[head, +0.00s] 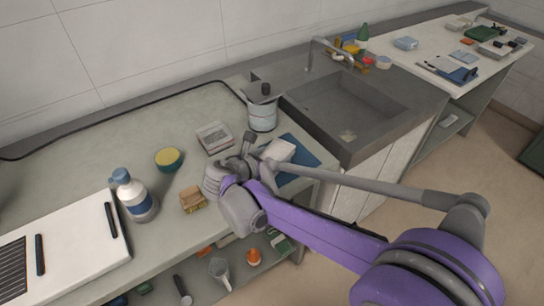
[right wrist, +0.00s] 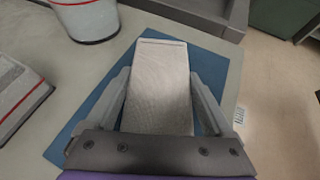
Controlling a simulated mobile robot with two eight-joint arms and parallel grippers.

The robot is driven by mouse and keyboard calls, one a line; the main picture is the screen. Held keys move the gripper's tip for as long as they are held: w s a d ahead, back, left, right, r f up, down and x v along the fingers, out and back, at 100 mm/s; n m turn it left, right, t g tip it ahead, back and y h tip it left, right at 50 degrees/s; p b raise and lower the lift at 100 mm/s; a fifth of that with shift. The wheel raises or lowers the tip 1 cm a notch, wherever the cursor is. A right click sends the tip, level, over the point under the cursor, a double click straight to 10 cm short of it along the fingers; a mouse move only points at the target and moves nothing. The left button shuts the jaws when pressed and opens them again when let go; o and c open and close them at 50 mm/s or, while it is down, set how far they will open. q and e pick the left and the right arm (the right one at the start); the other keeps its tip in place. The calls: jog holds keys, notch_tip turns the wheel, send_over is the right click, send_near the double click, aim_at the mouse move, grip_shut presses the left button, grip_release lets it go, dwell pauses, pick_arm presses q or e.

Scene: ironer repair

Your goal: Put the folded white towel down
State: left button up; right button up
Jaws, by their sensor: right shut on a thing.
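The folded white towel (head: 281,150) is at my right gripper (head: 262,150), over the blue mat (head: 302,160) near the counter's front edge. In the right wrist view the towel (right wrist: 160,85) lies lengthwise between the two grey fingers (right wrist: 158,100), which are shut on its sides. The blue mat (right wrist: 215,72) shows around and beneath it. I cannot tell whether the towel touches the mat. My left gripper is not in view.
A white canister (head: 262,112) stands behind the mat, and a white-and-red box (head: 214,137) lies to its left. The sink (head: 345,105) is right of the mat.

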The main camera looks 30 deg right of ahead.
jog(key=o, duration=1.1)
jog(key=shift+f, duration=0.1)
jog(key=shift+o, duration=0.2)
jog(key=p+v, duration=0.1)
jog(key=v, duration=1.1)
jog(key=s+d+m+y+p, duration=0.1)
jog(key=s+m, duration=0.1)
jog(key=s+d+f+m+g+y+p, duration=0.1)
jog(key=s+m, duration=0.1)
jog(key=s+m+y+p, duration=0.1)
jog(key=s+m, duration=0.1)
jog(key=shift+s+d+f+p, duration=0.1)
jog(key=shift+d+f+p, duration=0.2)
jog(key=shift+d+f, duration=0.1)
jog(key=s+a+f+m+y+p, duration=0.2)
jog(key=s+m+y+p, duration=0.4)
jog(key=s+m, duration=0.4)
jog(key=a+m+y, duration=0.1)
jog(key=m, duration=0.5)
jog(key=shift+t, duration=0.3)
